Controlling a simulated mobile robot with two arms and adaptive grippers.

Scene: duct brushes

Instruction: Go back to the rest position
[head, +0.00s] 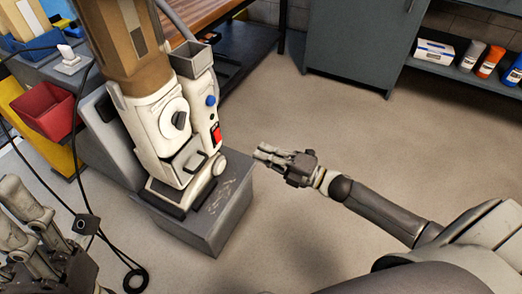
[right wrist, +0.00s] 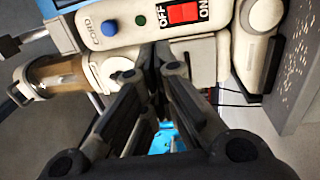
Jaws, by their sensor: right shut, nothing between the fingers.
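My right gripper (head: 264,152) reaches in from the right in the head view. It is shut and empty, over open floor just right of the machine. In the right wrist view its fingers (right wrist: 160,58) meet in front of the machine's panel. The white machine (head: 160,120) stands upright on a grey plinth (head: 222,215). Its red OFF/ON switch (right wrist: 184,13), blue button (right wrist: 109,28) and green button (right wrist: 141,20) show in that view. My left gripper (head: 30,225) is at the lower left edge; its finger opening is unclear. No duct brush is identifiable.
Pale specks (head: 222,196) lie on the plinth top. A red bin (head: 48,110) and black cables (head: 88,190) are at left. A wooden-topped bench (head: 195,18) and a grey cabinet (head: 358,45) stand behind. Shelf containers (head: 490,62) are at upper right. The middle floor (head: 300,110) is clear.

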